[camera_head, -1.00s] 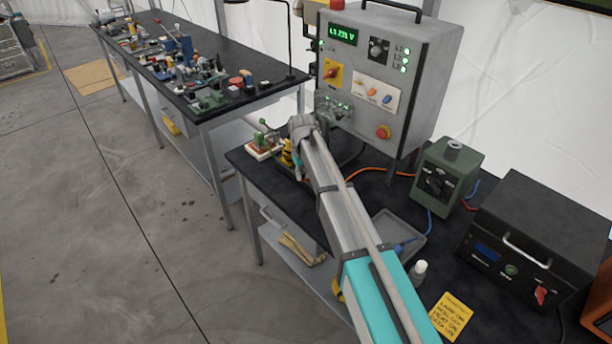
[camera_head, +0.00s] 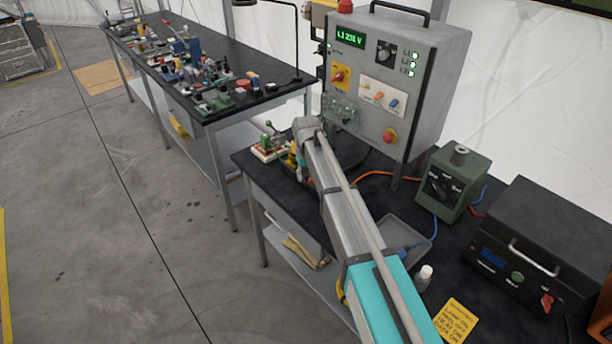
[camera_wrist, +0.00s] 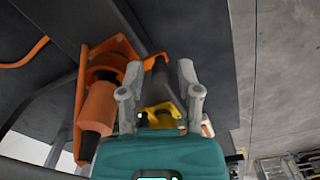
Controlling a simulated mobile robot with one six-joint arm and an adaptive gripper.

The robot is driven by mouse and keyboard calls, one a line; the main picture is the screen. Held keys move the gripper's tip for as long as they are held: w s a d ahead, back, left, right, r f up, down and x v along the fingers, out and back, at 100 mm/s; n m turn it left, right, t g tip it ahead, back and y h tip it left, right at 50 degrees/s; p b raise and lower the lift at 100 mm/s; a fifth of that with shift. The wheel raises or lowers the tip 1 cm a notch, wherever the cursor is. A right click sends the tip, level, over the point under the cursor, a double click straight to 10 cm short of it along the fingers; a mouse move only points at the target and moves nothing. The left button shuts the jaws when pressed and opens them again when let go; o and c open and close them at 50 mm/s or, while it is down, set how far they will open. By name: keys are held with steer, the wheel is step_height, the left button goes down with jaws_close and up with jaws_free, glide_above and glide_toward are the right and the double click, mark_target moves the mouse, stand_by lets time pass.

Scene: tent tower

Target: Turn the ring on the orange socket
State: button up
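In the wrist view an orange socket (camera_wrist: 97,103) with an orange mounting plate stands left of my gripper (camera_wrist: 159,70). A dark ring-like band (camera_wrist: 106,76) shows around its upper part. My gripper's two grey fingers are apart, with nothing clearly held between them. The left finger is close beside the socket; I cannot tell whether it touches. A dark cylindrical piece (camera_wrist: 156,76) and a yellow part (camera_wrist: 160,112) show behind the gap. In the head view my arm reaches to the far end of the near bench, and the socket is hidden there.
A grey control panel (camera_head: 418,87) rises behind the bench. A green box (camera_head: 452,185), a grey tray (camera_head: 404,232), a white bottle (camera_head: 423,277) and a black unit (camera_head: 540,240) lie right of my arm. An orange cable (camera_wrist: 25,54) runs left of the socket. Floor at left is clear.

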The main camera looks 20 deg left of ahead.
steer(key=shift+s+d, duration=0.15)
steer(key=shift+s, duration=0.05)
stand_by(0.6)
steer(key=shift+w+d+n, duration=0.1)
steer(key=shift+d+n, duration=1.05)
steer(key=shift+n, duration=1.15)
steer(key=shift+d+n, duration=1.1)
steer(key=shift+n, duration=1.2)
steer(key=shift+w+d+n, duration=0.1)
steer(key=shift+d+n, duration=1.05)
steer(key=shift+n, duration=1.15)
steer(key=shift+w+d+n, duration=0.35)
steer(key=shift+d+n, duration=0.05)
steer(key=shift+n, duration=0.6)
steer(key=shift+w+d+n, duration=0.35)
steer(key=shift+n, duration=0.65)
steer(key=shift+w+r, duration=0.1)
steer(key=shift+r, duration=0.05)
step_height(320, 180, up, 14)
steer(key=p, duration=1.4)
steer(key=s+d+f+m+b, duration=0.1)
steer(key=s+d+m, duration=0.4)
steer(key=d, duration=0.4)
steer(key=s+d+f+m+b, duration=0.2)
steer(key=s+d+m, duration=0.3)
steer(key=d, duration=0.5)
steer(key=shift+f+m, duration=0.15)
steer(key=shift+m, duration=1.15)
